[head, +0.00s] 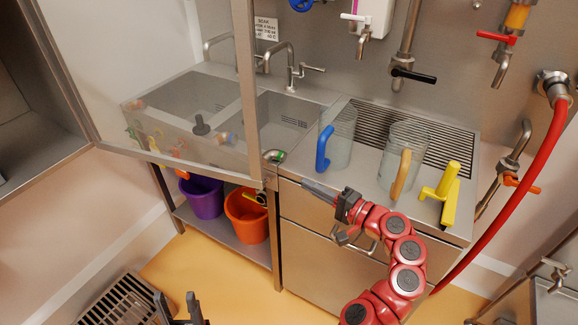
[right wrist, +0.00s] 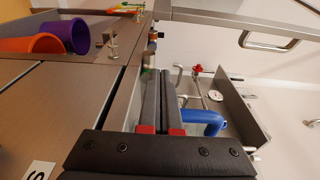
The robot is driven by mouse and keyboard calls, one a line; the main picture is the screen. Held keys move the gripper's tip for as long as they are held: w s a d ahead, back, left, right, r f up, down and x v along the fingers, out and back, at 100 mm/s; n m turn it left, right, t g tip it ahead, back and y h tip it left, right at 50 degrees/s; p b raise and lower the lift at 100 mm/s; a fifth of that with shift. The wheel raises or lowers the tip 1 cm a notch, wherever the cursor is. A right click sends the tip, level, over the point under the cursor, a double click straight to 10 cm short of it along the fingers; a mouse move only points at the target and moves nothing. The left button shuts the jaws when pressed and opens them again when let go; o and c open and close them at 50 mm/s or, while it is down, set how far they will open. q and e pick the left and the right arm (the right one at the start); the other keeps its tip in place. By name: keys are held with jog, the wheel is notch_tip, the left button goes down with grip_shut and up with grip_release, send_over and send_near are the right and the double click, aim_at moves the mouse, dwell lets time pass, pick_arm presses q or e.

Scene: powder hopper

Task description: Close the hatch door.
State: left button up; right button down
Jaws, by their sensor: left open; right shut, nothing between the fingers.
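The hatch door (head: 249,100) is a clear pane in a metal frame, swung open from the cabinet (head: 40,115) at the left of the head view. Its free edge hangs in front of the sinks. A metal frame bar with a handle (right wrist: 268,42), apparently the door's, crosses the top of the right wrist view. My right gripper (head: 306,184) is shut and empty, just right of the door's lower free corner, with a small gap in the picture. Its fingers (right wrist: 162,100) also show in the right wrist view. My left gripper (head: 176,304) is open and empty at the bottom edge, low over the floor.
Two glass jugs, with a blue handle (head: 323,149) and an orange handle (head: 401,174), stand on the counter beside a yellow tool (head: 447,186). Purple (head: 203,197) and orange (head: 245,217) buckets sit on the shelf below. A red hose (head: 545,165) hangs at right.

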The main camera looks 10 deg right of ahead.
jog(key=w+a+p, duration=0.2)
jog(key=a+p, duration=0.1)
jog(key=a, duration=0.6)
jog(key=shift+w+r, duration=0.35)
dwell(0.4)
